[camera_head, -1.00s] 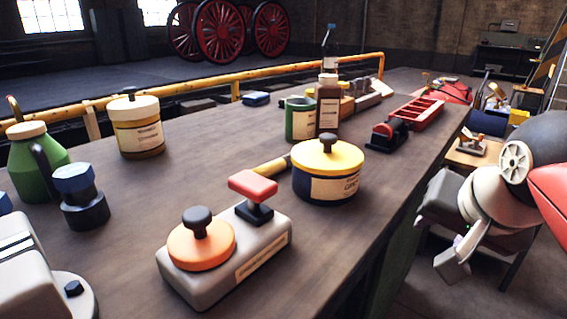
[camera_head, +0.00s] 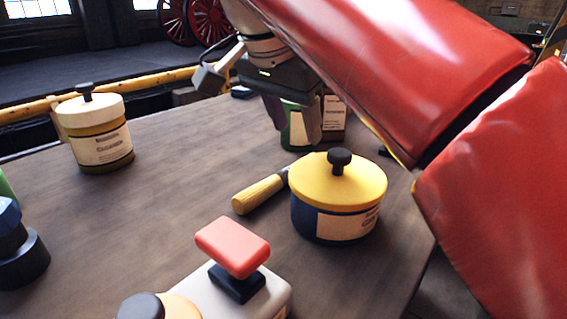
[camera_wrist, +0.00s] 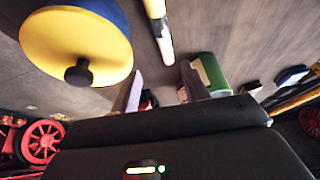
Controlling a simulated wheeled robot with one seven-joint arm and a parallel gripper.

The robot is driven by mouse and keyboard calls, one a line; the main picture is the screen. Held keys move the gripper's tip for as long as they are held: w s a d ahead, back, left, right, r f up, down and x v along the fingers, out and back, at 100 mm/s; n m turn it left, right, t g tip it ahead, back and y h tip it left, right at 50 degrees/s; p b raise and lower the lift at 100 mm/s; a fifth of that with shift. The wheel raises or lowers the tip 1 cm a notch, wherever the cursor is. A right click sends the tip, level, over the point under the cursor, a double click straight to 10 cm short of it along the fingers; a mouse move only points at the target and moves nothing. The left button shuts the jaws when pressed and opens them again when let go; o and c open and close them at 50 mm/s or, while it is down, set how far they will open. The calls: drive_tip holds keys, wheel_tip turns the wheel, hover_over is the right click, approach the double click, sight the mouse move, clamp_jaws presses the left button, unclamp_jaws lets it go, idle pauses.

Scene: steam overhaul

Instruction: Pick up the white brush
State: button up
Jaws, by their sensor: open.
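A tool with a pale yellow handle (camera_head: 258,194), likely the white brush, lies on the workbench with its far end behind the blue and yellow pot (camera_head: 338,194). In the wrist view the tool (camera_wrist: 157,22) shows a pale shaft, a dark band and a whitish part. My gripper (camera_head: 293,120) is open and empty, above the bench beyond the pot and in front of the green container. In the wrist view its fingertips (camera_wrist: 160,80) are apart, with the tool ahead of the gap between them.
A red-handled block (camera_head: 233,246) is at the front and a cream-lidded jar (camera_head: 97,140) at left. The bench between jar and handle is clear.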

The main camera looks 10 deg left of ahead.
sight(282, 178)
drive_tip(key=shift+w+a+f, duration=0.1)
drive_tip(key=shift+a+f, duration=0.15)
drive_tip(key=shift+a, duration=0.45)
drive_tip(key=shift+w+a+f+g, duration=0.1)
drive_tip(key=shift+a+f+g, duration=0.05)
drive_tip(key=shift+f+g, duration=0.15)
drive_tip(key=x, duration=0.2)
drive_tip(key=b+x, duration=0.1)
drive_tip(key=x, duration=0.2)
drive_tip(key=b+x, duration=0.1)
drive_tip(key=x, duration=0.1)
drive_tip(key=shift+w+d, duration=0.15)
drive_tip(key=shift+d, duration=0.15)
drive_tip(key=shift+f, duration=0.1)
